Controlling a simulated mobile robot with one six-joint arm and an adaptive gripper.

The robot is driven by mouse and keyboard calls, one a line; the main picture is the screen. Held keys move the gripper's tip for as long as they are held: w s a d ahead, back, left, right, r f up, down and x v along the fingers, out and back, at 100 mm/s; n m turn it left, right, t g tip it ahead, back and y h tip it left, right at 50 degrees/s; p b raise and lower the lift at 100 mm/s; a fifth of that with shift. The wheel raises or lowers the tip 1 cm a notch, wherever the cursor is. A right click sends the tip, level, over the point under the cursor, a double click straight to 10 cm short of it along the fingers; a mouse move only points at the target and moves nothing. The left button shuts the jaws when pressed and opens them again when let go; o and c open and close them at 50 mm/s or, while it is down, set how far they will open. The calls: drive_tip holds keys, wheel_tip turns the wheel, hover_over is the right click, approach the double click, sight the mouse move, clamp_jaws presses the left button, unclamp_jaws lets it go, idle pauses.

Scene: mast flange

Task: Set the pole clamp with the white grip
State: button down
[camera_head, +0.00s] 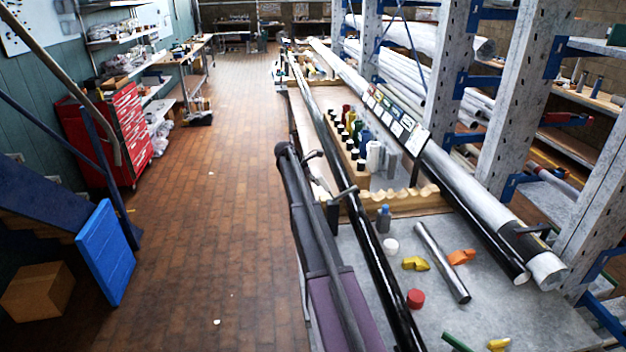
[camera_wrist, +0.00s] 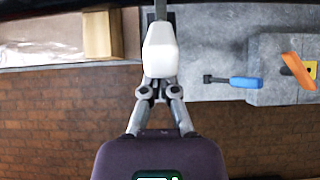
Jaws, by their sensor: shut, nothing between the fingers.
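The white grip (camera_wrist: 160,50) shows in the wrist view, straight beyond my fingertips, with a dark bar (camera_wrist: 160,12) behind it. My gripper (camera_wrist: 158,92) is shut and empty, with its fingertips close to the near end of the white grip. I cannot tell whether they touch it. I cannot make out the white grip or my fingertips there, and the clamp's jaw is hidden.
On the grey bench top (camera_head: 480,315) lie a metal tube (camera_head: 442,262), a yellow piece (camera_head: 415,263), an orange piece (camera_head: 461,257) and a red cap (camera_head: 415,298). A notched wooden rest (camera_head: 405,200) stands behind. A blue-handled tool (camera_wrist: 240,82) shows in the wrist view.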

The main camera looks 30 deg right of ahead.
sight(321, 175)
drive_tip(key=shift+s+d+r+y+p, duration=0.1)
drive_tip(key=shift+d+r+y+p, duration=0.1)
drive_tip(key=shift+y+p, duration=0.1)
drive_tip(key=d+y+p, duration=0.1)
drive_tip(key=d+r+y+p, duration=0.1)
drive_tip(key=p, duration=0.1)
drive_tip(key=shift+s+r+t, duration=0.3)
drive_tip(key=shift+s+t, duration=0.05)
drive_tip(key=shift+t, duration=0.05)
drive_tip(key=shift+s+d+y+p, duration=0.15)
drive_tip(key=shift+d+y+p, duration=0.25)
drive_tip(key=shift+p, duration=0.15)
drive_tip(key=shift+s+d+r, duration=0.1)
drive_tip(key=shift+s+d, duration=0.05)
drive_tip(key=shift+d, duration=0.3)
drive_tip(key=shift+r, duration=0.1)
